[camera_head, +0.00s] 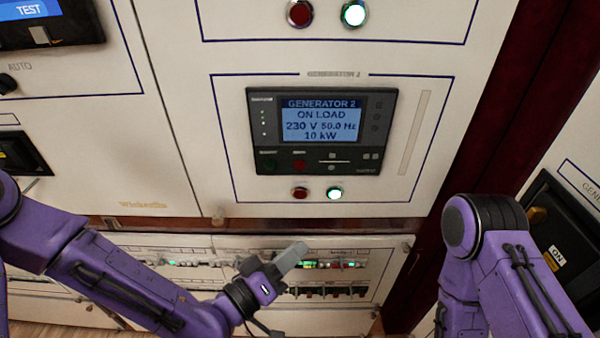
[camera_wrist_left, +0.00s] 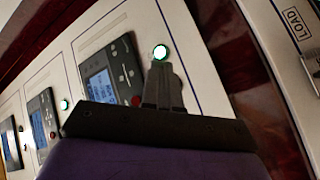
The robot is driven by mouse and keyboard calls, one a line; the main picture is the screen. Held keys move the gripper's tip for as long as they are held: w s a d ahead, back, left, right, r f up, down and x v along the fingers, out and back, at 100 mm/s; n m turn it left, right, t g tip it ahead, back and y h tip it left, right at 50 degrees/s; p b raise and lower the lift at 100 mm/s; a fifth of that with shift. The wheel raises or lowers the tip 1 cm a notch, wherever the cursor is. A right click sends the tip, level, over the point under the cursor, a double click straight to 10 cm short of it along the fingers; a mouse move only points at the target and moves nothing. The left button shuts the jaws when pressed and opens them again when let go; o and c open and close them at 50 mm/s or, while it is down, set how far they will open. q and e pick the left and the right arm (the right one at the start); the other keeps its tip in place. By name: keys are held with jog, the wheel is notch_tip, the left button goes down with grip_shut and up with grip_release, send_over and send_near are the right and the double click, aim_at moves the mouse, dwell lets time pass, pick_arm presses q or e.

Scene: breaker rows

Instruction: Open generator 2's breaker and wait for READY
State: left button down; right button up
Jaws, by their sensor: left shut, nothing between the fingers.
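The generator 2 panel (camera_head: 322,202) is in the middle of the head view. Its controller screen (camera_head: 321,121) reads GENERATOR 2, ON LOAD, 230 V 50.0 Hz, 10 kW. Below the controller are a dark red button or lamp (camera_head: 300,193) and a brightly lit green one (camera_head: 334,194). My left gripper (camera_head: 300,249) is shut and empty, below these two in the picture; contact cannot be told. In the left wrist view its closed fingers (camera_wrist_left: 161,72) point toward a lit green lamp (camera_wrist_left: 160,52) beside a controller; its label is unreadable. My right gripper is out of view.
Another red and green pair (camera_head: 327,14) is above. A row of small breakers (camera_head: 330,264) runs along the lower cabinet behind my left gripper. An ON-marked switch (camera_head: 557,257) is on the right panel. A TEST screen (camera_head: 28,10) is top left.

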aim_at(300, 194)
pick_arm(q)
jog(key=shift+h, duration=0.4)
jog(key=shift+w+d+r+p, duration=0.1)
jog(key=shift+w+r+p, duration=0.15)
jog(key=shift+w, duration=1.3)
jog(key=shift+w+r+p, duration=0.1)
jog(key=shift+w+r, duration=0.3)
jog(key=shift+w, duration=1.1)
jog(key=shift+w+d+r+p, duration=0.1)
jog(key=shift+w+r+p, duration=0.15)
jog(key=shift+w, duration=1.3)
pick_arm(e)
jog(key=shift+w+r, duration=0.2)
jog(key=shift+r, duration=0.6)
pick_arm(q)
jog(key=shift+w, duration=0.1)
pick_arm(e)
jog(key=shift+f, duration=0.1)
pick_arm(q)
jog(key=shift+w, duration=0.3)
jog(key=shift+w+r+b, duration=0.1)
jog(key=shift+w+b, duration=0.2)
jog(key=shift+w, duration=0.1)
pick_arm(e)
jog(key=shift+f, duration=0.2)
pick_arm(q)
jog(key=shift+s, duration=0.85)
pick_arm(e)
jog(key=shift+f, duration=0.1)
